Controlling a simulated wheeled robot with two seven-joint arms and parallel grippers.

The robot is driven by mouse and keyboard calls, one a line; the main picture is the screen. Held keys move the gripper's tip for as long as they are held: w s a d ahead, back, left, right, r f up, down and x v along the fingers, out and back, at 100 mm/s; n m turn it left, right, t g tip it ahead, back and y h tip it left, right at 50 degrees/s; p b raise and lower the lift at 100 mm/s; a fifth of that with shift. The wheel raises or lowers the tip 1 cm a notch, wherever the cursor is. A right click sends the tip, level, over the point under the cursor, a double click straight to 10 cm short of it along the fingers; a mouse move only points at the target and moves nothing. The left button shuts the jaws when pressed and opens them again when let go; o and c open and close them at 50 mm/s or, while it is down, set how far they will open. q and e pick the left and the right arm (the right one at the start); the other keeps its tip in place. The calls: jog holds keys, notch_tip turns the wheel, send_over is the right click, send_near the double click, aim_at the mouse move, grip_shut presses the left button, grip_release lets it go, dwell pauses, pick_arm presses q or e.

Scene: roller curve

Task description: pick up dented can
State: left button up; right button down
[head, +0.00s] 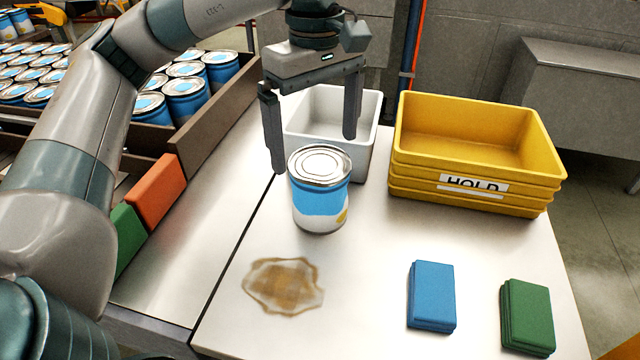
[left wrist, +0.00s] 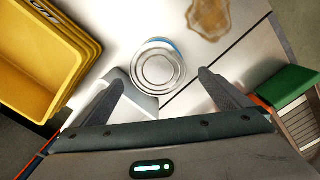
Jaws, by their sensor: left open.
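A blue and white can (head: 320,190) with a silver lid stands upright on the white table, in front of the white bin. No dent is clear on the side that shows. In the left wrist view the can (left wrist: 158,68) is seen from above, beyond and between my fingertips. My left gripper (head: 312,150) is open and empty, just behind and above the can, with one finger to its left and one to its right. In the left wrist view the left gripper (left wrist: 158,82) is spread wide. My right gripper is not in view.
A white bin (head: 368,150) stands behind the can, and stacked yellow HOLD trays (head: 470,190) are at right. A brown spill (head: 284,286) lies in front. Blue cloths (head: 432,296) and green cloths (head: 528,316) lie front right. Several cans (head: 184,88) fill the conveyor at left.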

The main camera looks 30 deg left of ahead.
aim_at(318, 162)
pick_arm(q)
notch_tip(318, 162, down, 2)
jog(key=shift+s+f+p, duration=0.1)
jog(key=shift+p, duration=0.2)
jog(key=shift+f, duration=0.5)
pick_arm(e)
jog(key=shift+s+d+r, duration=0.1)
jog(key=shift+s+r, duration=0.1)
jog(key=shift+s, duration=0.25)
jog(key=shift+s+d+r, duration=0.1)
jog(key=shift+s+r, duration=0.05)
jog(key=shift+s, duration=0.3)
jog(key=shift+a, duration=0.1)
pick_arm(q)
jog(key=shift+d+f+p, duration=0.2)
jog(key=shift+f+p, duration=0.55)
jog(key=shift+p, duration=0.15)
notch_tip(318, 162, down, 2)
jog(key=shift+d+f+p, duration=0.1)
jog(key=shift+p, duration=0.4)
jog(key=shift+f, duration=0.7)
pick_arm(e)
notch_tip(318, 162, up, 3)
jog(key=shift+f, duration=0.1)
